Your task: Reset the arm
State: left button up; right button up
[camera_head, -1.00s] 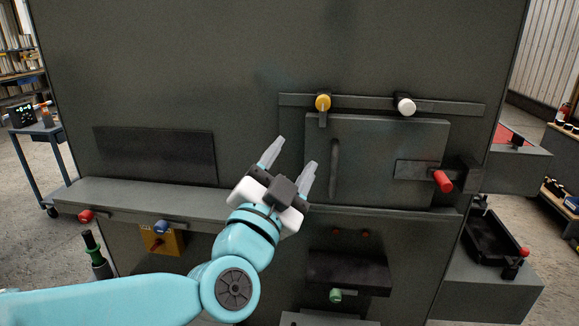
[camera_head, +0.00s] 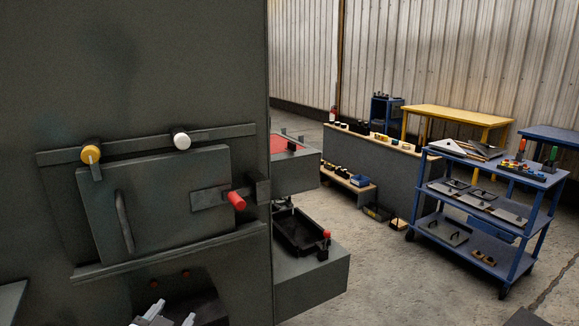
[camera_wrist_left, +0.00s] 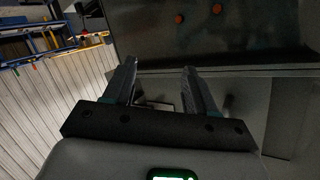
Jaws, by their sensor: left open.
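My left gripper (camera_head: 172,312) shows only at its tips, at the bottom edge of the head view, below the cabinet door (camera_head: 155,205). In the left wrist view its two fingers (camera_wrist_left: 160,85) are apart with nothing between them. The door looks shut in the dark cabinet's front, with a vertical handle (camera_head: 124,222), a yellow knob (camera_head: 90,154) and a white knob (camera_head: 181,140) on the rail above, and a red-ended latch (camera_head: 237,201) at its right. The rest of the left arm is out of the head view. My right gripper is not in view.
A black tray (camera_head: 302,239) sits on a grey ledge (camera_head: 318,283) right of the cabinet. A blue cart (camera_head: 487,210) with plates and tools stands further right, near a yellow table (camera_head: 457,114).

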pick_arm(q)
jog(key=s+d+f+n+g+h, duration=0.1)
jog(key=s+d+f+g, duration=0.2)
jog(key=f, duration=0.8)
jog(key=s+d+f+n+g+h, duration=0.1)
jog(key=s+d+f+g, duration=0.15)
jog(key=f, duration=0.85)
jog(key=s+d+f+n+g+h, duration=0.1)
jog(key=s+d+f+n+g, duration=0.1)
jog(key=s+f, duration=0.5)
jog(key=s+d+f+n+g+h, duration=0.1)
jog(key=s+d+f+n+g, duration=0.1)
jog(key=s+f+g, duration=0.4)
jog(key=s+d+f, duration=0.1)
jog(key=s+f, duration=0.1)
jog(key=s, duration=0.2)
jog(key=shift+s+d+f+g+h, duration=0.2)
jog(key=shift+d+g+h, duration=0.1)
jog(key=shift+d+g, duration=0.1)
